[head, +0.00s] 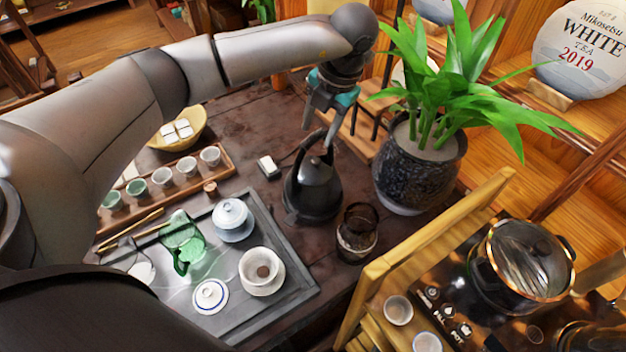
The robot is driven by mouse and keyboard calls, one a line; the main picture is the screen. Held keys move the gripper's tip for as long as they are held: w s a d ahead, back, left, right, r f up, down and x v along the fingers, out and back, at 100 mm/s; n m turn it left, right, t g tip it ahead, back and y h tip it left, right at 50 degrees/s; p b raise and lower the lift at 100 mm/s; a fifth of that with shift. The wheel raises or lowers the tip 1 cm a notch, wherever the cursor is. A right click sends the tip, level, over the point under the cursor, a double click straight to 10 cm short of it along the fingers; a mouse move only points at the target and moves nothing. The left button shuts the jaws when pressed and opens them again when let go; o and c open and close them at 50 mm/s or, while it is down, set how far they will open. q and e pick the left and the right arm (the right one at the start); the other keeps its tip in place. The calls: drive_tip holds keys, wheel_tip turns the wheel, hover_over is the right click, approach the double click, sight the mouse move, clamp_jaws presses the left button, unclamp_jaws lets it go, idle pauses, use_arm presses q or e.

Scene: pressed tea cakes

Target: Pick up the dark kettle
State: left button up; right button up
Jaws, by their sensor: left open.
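The dark kettle (313,191) stands upright on the dark wooden table, right of the tea tray. Its arched handle rises above the lid. My left gripper (317,139) comes down from above with its fingers at the top of the kettle's handle. The jaws are open, and I cannot tell whether a finger touches the handle. My right gripper is not in view.
A potted plant (412,178) stands close on the right, its leaves near my left wrist. A dark glass jar (356,236) stands right of the kettle. A grey tea tray (290,300) with a white gaiwan (233,220) lies left. A small white block (268,167) lies behind.

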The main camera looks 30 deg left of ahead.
sight(313, 141)
use_arm(q)
drive_tip(key=shift+x, duration=1.15)
drive_tip(key=x, duration=0.4)
drive_tip(key=shift+a+f, duration=0.3)
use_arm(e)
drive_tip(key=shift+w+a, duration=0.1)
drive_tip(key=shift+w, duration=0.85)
use_arm(q)
drive_tip(key=shift+c, duration=0.2)
clamp_jaws()
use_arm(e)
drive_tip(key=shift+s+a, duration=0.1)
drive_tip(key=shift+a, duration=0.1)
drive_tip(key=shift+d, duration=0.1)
